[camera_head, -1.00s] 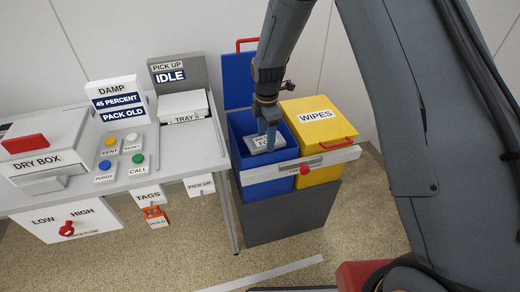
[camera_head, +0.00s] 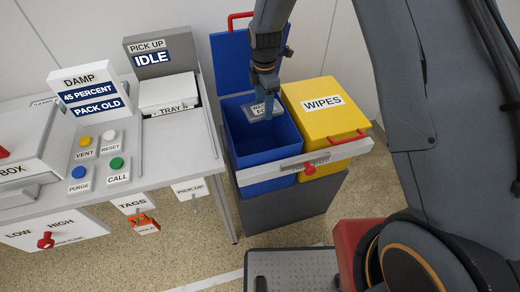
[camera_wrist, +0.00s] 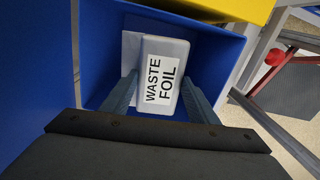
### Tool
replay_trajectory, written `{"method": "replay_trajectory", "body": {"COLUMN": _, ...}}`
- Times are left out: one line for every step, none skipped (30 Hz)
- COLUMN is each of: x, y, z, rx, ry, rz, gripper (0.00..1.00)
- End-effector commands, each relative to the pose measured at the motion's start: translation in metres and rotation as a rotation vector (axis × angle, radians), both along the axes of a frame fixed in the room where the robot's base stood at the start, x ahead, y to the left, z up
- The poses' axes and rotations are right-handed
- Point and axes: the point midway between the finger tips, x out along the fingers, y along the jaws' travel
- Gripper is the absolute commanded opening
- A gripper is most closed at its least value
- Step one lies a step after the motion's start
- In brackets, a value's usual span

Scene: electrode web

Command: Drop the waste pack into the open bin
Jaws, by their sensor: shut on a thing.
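The waste pack (camera_wrist: 161,78) is a pale block with a label reading WASTE FOIL. It also shows in the head view (camera_head: 262,111). My gripper (camera_wrist: 158,92) is shut on it, with one finger on each side. In the head view my gripper (camera_head: 268,98) points down into the blue open bin (camera_head: 240,140). The pack is within the bin's mouth, near its back right. In the wrist view the blue walls of the bin (camera_wrist: 222,62) surround the pack. How far it is above the bin's floor I cannot tell.
The yellow WIPES bin (camera_head: 318,118) with a closed lid stands right beside the blue bin. The blue lid (camera_head: 228,65) stands upright behind. A pale rail with a red knob (camera_head: 309,168) crosses the front. A table with a tray (camera_head: 168,95) and buttons is at left.

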Motion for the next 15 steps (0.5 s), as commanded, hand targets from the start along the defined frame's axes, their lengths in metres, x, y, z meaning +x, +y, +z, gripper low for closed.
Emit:
{"method": "replay_trajectory", "body": {"x": 0.0, "y": 0.0, "z": -0.009, "rx": 0.0, "ry": 0.001, "rz": 0.0, "gripper": 0.31}}
{"method": "replay_trajectory", "body": {"x": 0.001, "y": 0.0, "z": -0.012, "rx": 0.0, "ry": 0.0, "rz": -0.001, "gripper": 0.31}}
{"method": "replay_trajectory", "body": {"x": 0.001, "y": -0.001, "z": -0.017, "rx": 0.0, "ry": 0.0, "rz": -0.001, "gripper": 0.31}}
{"method": "replay_trajectory", "body": {"x": 0.001, "y": -0.001, "z": -0.02, "rx": 0.0, "ry": 0.001, "rz": -0.001, "gripper": 0.31}}
{"method": "replay_trajectory", "body": {"x": 0.001, "y": -0.001, "z": -0.023, "rx": 0.0, "ry": 0.001, "rz": -0.002, "gripper": 0.31}}
{"method": "replay_trajectory", "body": {"x": 0.001, "y": -0.001, "z": -0.027, "rx": 0.0, "ry": 0.001, "rz": -0.002, "gripper": 0.31}}
{"method": "replay_trajectory", "body": {"x": 0.001, "y": -0.002, "z": -0.029, "rx": 0.0, "ry": 0.001, "rz": -0.003, "gripper": 0.31}}
{"method": "replay_trajectory", "body": {"x": 0.001, "y": -0.002, "z": -0.031, "rx": 0.0, "ry": 0.001, "rz": -0.003, "gripper": 0.31}}
{"method": "replay_trajectory", "body": {"x": 0.001, "y": -0.002, "z": -0.033, "rx": 0.0, "ry": 0.001, "rz": -0.003, "gripper": 0.31}}
{"method": "replay_trajectory", "body": {"x": 0.001, "y": -0.002, "z": -0.034, "rx": 0.0, "ry": 0.0, "rz": -0.003, "gripper": 0.31}}
{"method": "replay_trajectory", "body": {"x": 0.001, "y": -0.002, "z": -0.034, "rx": 0.0, "ry": 0.0, "rz": -0.004, "gripper": 0.31}}
{"method": "replay_trajectory", "body": {"x": 0.001, "y": -0.002, "z": -0.035, "rx": 0.0, "ry": 0.0, "rz": -0.005, "gripper": 0.31}}
{"method": "replay_trajectory", "body": {"x": 0.001, "y": -0.002, "z": -0.035, "rx": 0.0, "ry": -0.001, "rz": -0.005, "gripper": 0.31}}
{"method": "replay_trajectory", "body": {"x": 0.001, "y": -0.002, "z": -0.035, "rx": 0.0, "ry": -0.001, "rz": -0.005, "gripper": 0.31}}
{"method": "replay_trajectory", "body": {"x": 0.001, "y": -0.002, "z": -0.034, "rx": 0.0, "ry": -0.001, "rz": -0.005, "gripper": 0.31}}
